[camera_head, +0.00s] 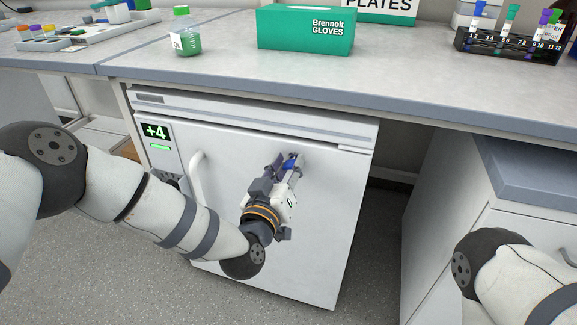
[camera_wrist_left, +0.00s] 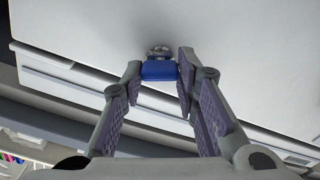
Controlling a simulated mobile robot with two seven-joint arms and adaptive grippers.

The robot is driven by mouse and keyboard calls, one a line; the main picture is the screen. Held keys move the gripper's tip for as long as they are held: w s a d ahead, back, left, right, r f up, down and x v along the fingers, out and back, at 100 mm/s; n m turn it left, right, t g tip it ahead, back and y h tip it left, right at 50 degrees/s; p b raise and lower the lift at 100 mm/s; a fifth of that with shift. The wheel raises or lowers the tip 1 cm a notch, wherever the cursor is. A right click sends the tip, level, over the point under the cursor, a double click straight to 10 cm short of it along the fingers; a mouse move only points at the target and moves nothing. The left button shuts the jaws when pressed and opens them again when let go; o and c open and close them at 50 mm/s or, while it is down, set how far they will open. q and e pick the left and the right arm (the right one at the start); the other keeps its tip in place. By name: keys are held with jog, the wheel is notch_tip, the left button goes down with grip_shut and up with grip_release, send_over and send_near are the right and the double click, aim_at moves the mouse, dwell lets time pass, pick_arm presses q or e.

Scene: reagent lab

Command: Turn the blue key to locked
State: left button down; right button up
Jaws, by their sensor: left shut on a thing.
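The blue key (camera_head: 291,163) sits in a lock on the upper part of the white fridge door (camera_head: 240,180), under the bench. In the left wrist view the blue key (camera_wrist_left: 159,71) shows as a flat blue grip in front of a round metal lock (camera_wrist_left: 159,51). My left gripper (camera_head: 289,160) is at the key, its fingertips on both sides of it. In the left wrist view the left gripper (camera_wrist_left: 160,75) is shut on the key. The lock itself is largely hidden by the gripper in the head view. The right gripper is not in view.
A vertical door handle (camera_head: 196,178) stands left of the key, near the +4 display (camera_head: 156,131). The bench edge (camera_head: 300,106) overhangs above. A green glove box (camera_head: 306,30), a bottle (camera_head: 185,32) and a tube rack (camera_head: 510,46) stand on the bench. A cabinet (camera_head: 500,200) is at right.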

pick_arm(q)
jog(key=n, duration=0.3)
jog(key=shift+a+f, duration=0.1)
jog(key=n, duration=0.3)
jog(key=shift+f+n+b, duration=0.1)
jog(key=shift+n+b, duration=0.2)
jog(key=shift+b, duration=0.1)
jog(key=n+b, duration=0.1)
jog(key=n, duration=0.2)
jog(key=shift+f, duration=0.1)
jog(key=shift+n+b, duration=0.5)
jog(key=shift+n, duration=1.2)
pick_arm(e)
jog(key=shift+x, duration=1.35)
pick_arm(q)
jog(key=shift+n, duration=0.3)
jog(key=c, duration=1.2)
grip_release()
jog(key=shift+c, duration=0.2)
